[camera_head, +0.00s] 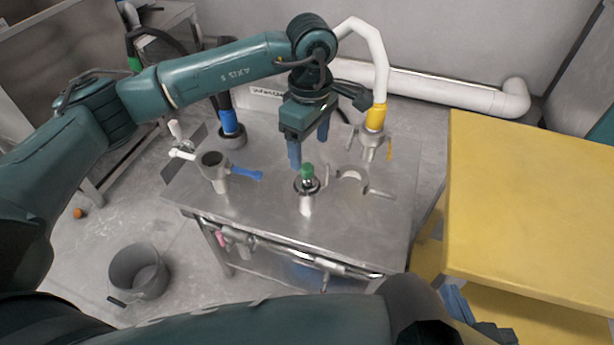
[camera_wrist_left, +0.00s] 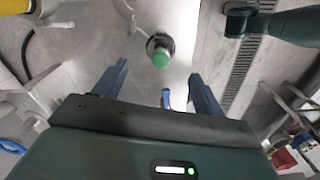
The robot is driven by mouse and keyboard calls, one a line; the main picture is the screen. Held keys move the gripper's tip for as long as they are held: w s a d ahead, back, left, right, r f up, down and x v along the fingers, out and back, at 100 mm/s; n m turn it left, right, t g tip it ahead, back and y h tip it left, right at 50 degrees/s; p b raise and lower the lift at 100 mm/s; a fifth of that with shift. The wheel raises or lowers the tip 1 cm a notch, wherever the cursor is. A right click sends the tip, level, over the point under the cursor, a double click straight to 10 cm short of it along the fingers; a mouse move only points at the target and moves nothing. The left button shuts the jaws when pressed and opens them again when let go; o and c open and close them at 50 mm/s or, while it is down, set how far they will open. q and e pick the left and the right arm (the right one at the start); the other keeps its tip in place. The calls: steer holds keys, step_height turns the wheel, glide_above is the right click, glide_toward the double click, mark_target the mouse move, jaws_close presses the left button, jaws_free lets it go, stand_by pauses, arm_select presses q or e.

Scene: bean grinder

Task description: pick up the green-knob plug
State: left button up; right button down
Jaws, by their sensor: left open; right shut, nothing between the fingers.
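The green-knob plug (camera_head: 307,172) stands upright on the metal table, its green knob on top of a dark and metal base. It also shows in the left wrist view (camera_wrist_left: 161,58), ahead of the fingers and roughly centred between them. My left gripper (camera_head: 309,150) points down just above and behind the plug. It is open and empty, its two blue fingers (camera_wrist_left: 159,82) apart and not touching the knob. My right gripper (camera_head: 454,300) shows only partly at the lower right beside the yellow table, away from the plug; it is shut and empty.
On the metal table (camera_head: 270,205), a metal cup with a blue handle (camera_head: 215,165) stands left of the plug. A curved metal holder (camera_head: 353,182) is close on the right. A yellow-collared pipe fitting (camera_head: 376,120) stands behind. A yellow table (camera_head: 530,200) is at right.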

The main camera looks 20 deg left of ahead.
mark_target(307, 166)
arm_select(q)
step_height(307, 166, down, 3)
steer(key=shift+f, duration=0.1)
steer(key=shift+a+f, duration=0.2)
steer(key=shift+f, duration=2.4)
steer(key=shift+c, duration=0.4)
steer(key=c, duration=1.1)
